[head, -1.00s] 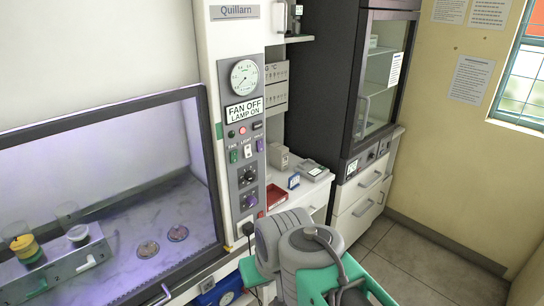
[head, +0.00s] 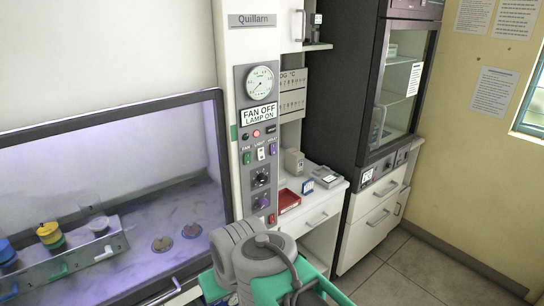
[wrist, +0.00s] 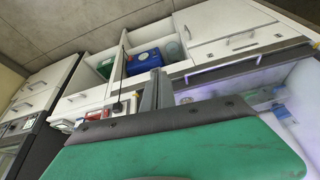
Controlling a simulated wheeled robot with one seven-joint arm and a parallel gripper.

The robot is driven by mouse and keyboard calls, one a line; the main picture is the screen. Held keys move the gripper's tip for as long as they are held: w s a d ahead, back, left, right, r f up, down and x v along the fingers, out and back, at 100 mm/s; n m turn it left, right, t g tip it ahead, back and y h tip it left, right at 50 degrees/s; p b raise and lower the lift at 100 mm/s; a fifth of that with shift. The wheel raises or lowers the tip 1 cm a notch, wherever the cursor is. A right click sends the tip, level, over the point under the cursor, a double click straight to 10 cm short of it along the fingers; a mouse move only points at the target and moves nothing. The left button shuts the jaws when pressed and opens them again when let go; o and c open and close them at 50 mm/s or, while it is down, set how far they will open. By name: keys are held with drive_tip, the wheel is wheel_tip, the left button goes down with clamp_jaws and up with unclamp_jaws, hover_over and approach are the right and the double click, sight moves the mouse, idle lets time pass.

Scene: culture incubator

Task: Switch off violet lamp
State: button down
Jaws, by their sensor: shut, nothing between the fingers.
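The tall control panel (head: 245,210) stands right of the hood in the head view. Its sign (head: 258,115) reads FAN OFF, LAMP ON. Below are a green switch (head: 247,158) marked FAN, a white switch (head: 261,153) marked LIGHT and a violet switch (head: 272,148) whose label is too small to read. Lower are two black knobs, the upper knob (head: 261,177) and the lower knob (head: 262,201) on a violet plate. Violet light glows inside the hood (head: 150,205).
The hood's dark frame (head: 222,150) borders the panel on the left. Jars, one yellow-lidded (head: 48,233), stand in a rack, with two dishes on the hood floor. A red tray (head: 289,200) lies on the counter at right. A dark glass-door cabinet (head: 372,110) stands beyond. Floor is free at lower right.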

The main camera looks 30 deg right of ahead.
drive_tip(key=w+d+r+m+t+y, duration=0.1)
drive_tip(key=w+d+r+m+t, duration=0.3)
drive_tip(key=w+d, duration=0.45)
drive_tip(key=w+d+r+m+t+y, duration=0.1)
drive_tip(key=w+d+r+m+t, duration=0.1)
drive_tip(key=w+d+m, duration=0.55)
drive_tip(key=s+d+r+m+t, duration=0.1)
drive_tip(key=d+r+m+t, duration=0.1)
drive_tip(key=d, duration=0.6)
drive_tip(key=s+d+r+m+t+b, duration=0.1)
drive_tip(key=d+r+m+t, duration=0.2)
drive_tip(key=d, duration=0.6)
drive_tip(key=shift+s+r+t, duration=0.4)
drive_tip(key=shift+r+t, duration=0.1)
drive_tip(key=shift+r, duration=0.45)
drive_tip(key=shift+d+m, duration=0.1)
drive_tip(key=shift+m, duration=0.15)
